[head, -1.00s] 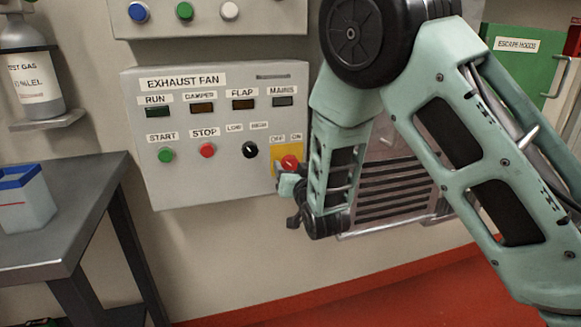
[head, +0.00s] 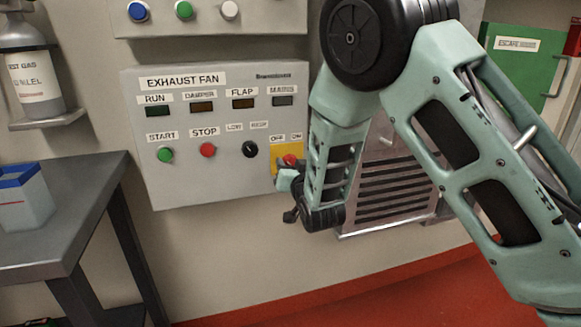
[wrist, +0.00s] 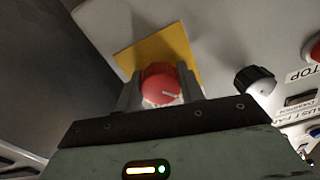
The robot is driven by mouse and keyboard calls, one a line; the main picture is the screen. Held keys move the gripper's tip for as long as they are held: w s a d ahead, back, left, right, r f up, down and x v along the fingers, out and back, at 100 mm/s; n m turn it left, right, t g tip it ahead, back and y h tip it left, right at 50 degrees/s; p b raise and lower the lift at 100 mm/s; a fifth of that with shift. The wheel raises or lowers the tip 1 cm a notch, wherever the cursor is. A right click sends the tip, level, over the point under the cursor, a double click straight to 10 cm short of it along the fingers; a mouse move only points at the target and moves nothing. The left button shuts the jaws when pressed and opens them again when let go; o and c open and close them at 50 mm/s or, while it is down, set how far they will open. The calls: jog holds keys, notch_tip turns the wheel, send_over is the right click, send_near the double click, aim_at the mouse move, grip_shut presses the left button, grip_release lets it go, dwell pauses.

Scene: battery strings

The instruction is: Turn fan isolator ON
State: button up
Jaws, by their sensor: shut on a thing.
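The fan isolator is a red rotary knob (head: 290,160) on a yellow plate (head: 277,152) marked OFF and ON, at the lower right of the grey EXHAUST FAN panel (head: 225,190). My gripper (head: 287,175) is at the knob in the head view, partly hidden by my arm. In the wrist view the gripper (wrist: 160,88) has a finger on each side of the red knob (wrist: 162,82) and is shut on it. A white mark shows on the knob's face. The knob's exact setting against the OFF and ON labels cannot be told.
A black LOW/HIGH selector (head: 250,149), a red STOP button (head: 208,150) and a green START button (head: 165,154) sit left of the isolator. A louvred grille (head: 390,190) is behind my arm. A metal bench (head: 70,215) stands at left.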

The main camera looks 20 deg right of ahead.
jog(key=shift+f, duration=0.1)
jog(key=m+b, duration=0.3)
jog(key=shift+f+b, duration=0.15)
jog(key=shift+b, duration=0.15)
jog(key=m+b, duration=0.5)
jog(key=shift+m, duration=0.3)
jog(key=m+b, duration=0.4)
jog(key=shift+m+b, duration=0.3)
jog(key=shift+b, duration=0.1)
jog(key=shift+a+r+m+b, duration=0.1)
jog(key=shift+r+m+b, duration=0.05)
jog(key=shift+m+b, duration=0.9)
jog(key=shift+r+m+b, duration=0.15)
jog(key=shift+m+b, duration=0.7)
jog(key=shift+m, duration=0.3)
jog(key=o, duration=1)
jog(key=shift+r, duration=0.1)
